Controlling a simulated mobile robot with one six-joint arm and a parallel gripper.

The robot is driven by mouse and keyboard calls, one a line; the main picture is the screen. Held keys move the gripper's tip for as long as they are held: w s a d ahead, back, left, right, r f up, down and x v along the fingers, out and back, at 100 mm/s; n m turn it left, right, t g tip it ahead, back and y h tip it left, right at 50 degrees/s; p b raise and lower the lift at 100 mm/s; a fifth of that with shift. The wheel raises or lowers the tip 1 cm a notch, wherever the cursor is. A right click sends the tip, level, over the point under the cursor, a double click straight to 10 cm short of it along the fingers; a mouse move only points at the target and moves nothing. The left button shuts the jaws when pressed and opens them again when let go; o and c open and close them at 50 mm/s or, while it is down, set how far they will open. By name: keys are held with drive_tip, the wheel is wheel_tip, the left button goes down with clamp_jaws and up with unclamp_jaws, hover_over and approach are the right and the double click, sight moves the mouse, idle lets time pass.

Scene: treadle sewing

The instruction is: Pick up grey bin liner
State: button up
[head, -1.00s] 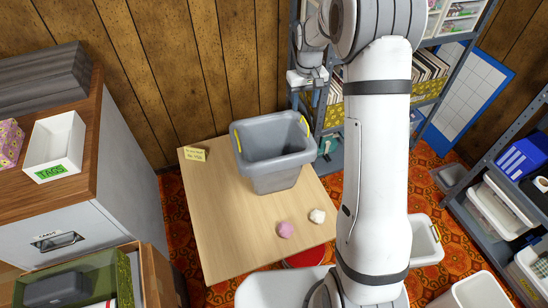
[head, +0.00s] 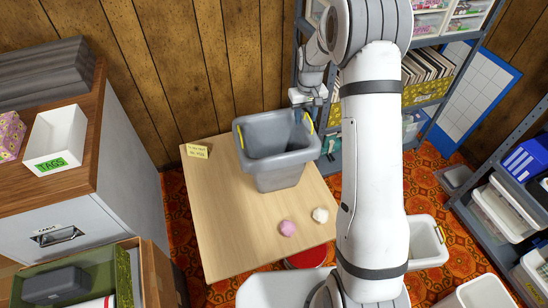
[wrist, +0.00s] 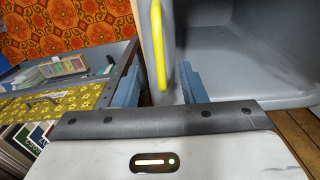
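The grey bin liner (head: 278,180) is an open, tapered tub with yellow handles on two sides. It stands upright on the wooden table. My gripper (head: 309,103) is at its back right rim, by the right yellow handle. In the wrist view the yellow handle (wrist: 159,45) and the rim show between the two blue fingers of my gripper (wrist: 160,85). One finger is outside the wall and the other is inside the liner (wrist: 250,60). The fingers are apart, with a gap beside the wall. The fingertips are partly hidden.
The wooden table (head: 225,230) also holds a pink ball (head: 287,228), a cream ball (head: 320,215) and a yellow note (head: 197,151). A shelf rack (head: 425,95) stands behind at the right. A filing cabinet (head: 70,215) is at the left.

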clamp_jaws()
idle(0.4)
